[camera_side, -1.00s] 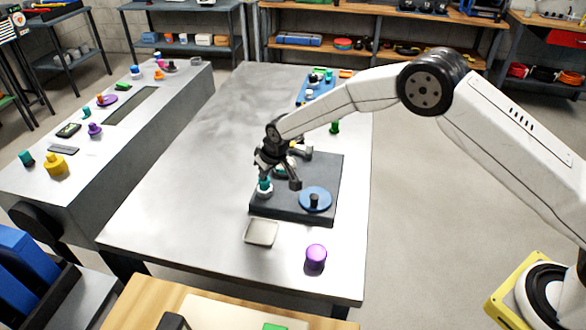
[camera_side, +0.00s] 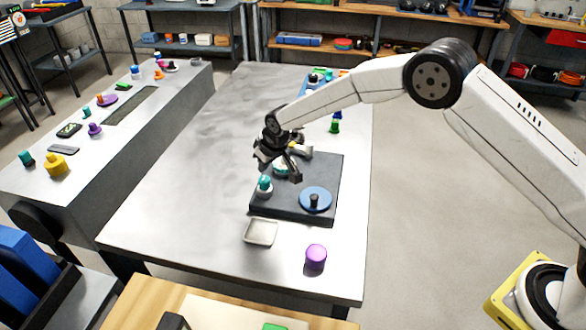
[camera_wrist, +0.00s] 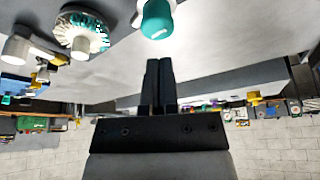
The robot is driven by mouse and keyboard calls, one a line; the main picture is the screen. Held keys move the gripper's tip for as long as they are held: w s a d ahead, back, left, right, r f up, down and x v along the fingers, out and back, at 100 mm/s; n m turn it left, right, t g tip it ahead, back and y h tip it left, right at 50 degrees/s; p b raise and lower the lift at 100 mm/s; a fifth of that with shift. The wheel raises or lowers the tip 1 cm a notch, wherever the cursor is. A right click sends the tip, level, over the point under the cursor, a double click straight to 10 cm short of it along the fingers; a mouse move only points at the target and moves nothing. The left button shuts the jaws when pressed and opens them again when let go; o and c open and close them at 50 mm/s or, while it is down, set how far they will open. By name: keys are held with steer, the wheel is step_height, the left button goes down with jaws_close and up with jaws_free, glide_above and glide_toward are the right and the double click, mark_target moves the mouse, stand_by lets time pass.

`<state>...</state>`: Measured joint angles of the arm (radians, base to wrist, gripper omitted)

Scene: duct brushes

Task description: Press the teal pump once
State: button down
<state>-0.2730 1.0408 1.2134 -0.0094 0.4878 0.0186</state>
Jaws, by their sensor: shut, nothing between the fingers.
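The teal pump (camera_side: 264,184) has a teal cap on a white round base. It stands upright at the left front of the dark board (camera_side: 283,208). In the wrist view the teal pump (camera_wrist: 157,18) is just beyond my fingertips, cut by the top edge. My gripper (camera_side: 262,163) is above the pump, with a small gap between them in the side view. In the wrist view the two dark fingers of my gripper (camera_wrist: 160,62) are together with nothing between them.
A blue disc with a black knob (camera_side: 315,199) is right of the pump on the board. A ribbed teal and white part (camera_wrist: 82,30) stands nearby, partly hidden by my gripper in the side view. A shallow tray (camera_side: 261,233) and a purple cylinder (camera_side: 316,257) are in front.

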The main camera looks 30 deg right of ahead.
steer(key=shift+r, duration=2.1)
steer(key=shift+s+d+r, duration=0.2)
steer(key=shift+s+d, duration=0.05)
steer(key=shift+d, duration=0.1)
steer(key=s+d+r+m, duration=0.1)
steer(key=s+d, duration=0.4)
steer(key=s, duration=0.6)
steer(key=s+d+r+m+g, duration=0.1)
steer(key=s+d+r, duration=0.1)
steer(key=s+d, duration=0.4)
steer(key=s+d+r+m+h, duration=0.1)
steer(key=s+d, duration=0.4)
steer(key=s, duration=1.1)
steer(key=shift+d+r+g, duration=0.25)
steer(key=shift+r+g, duration=0.15)
steer(key=shift+r, duration=0.05)
